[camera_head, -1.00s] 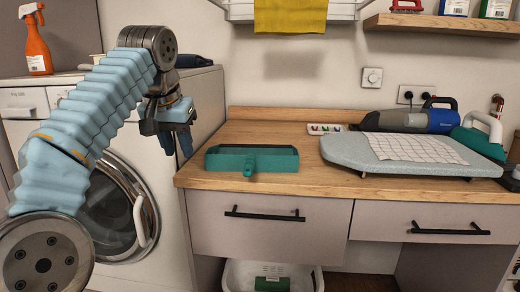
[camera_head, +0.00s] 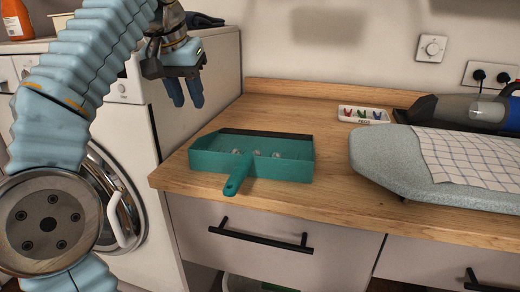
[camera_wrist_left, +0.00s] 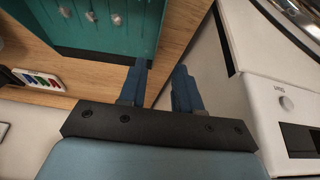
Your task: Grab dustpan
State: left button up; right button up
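The green dustpan (camera_head: 290,168) lies on the left part of the wooden counter, its handle (camera_head: 236,180) pointing toward the front edge. A few small pale round bits lie in its pan. My left gripper (camera_head: 187,100) hangs above and left of the dustpan, near the washing machine's edge, pointing down. It is empty, with its two blue fingers apart. In the left wrist view the fingers (camera_wrist_left: 162,84) show a gap, and part of the dustpan (camera_wrist_left: 80,30) is at the upper left, not touching them. My right gripper is not in view.
A white washing machine (camera_head: 195,95) stands left of the counter. A small ironing board (camera_head: 395,165) with a checked cloth lies to the right. A tray of colored clips (camera_head: 362,115) and a handheld vacuum (camera_head: 455,108) are at the back. Bare wood (camera_head: 325,200) lies between dustpan and board.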

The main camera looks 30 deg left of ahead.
pick_arm(q)
jog(key=shift+b+x, duration=1.75)
jog(key=shift+x, duration=3.65)
jog(key=shift+d, duration=0.15)
jog(key=shift+c, duration=0.5)
grip_shut()
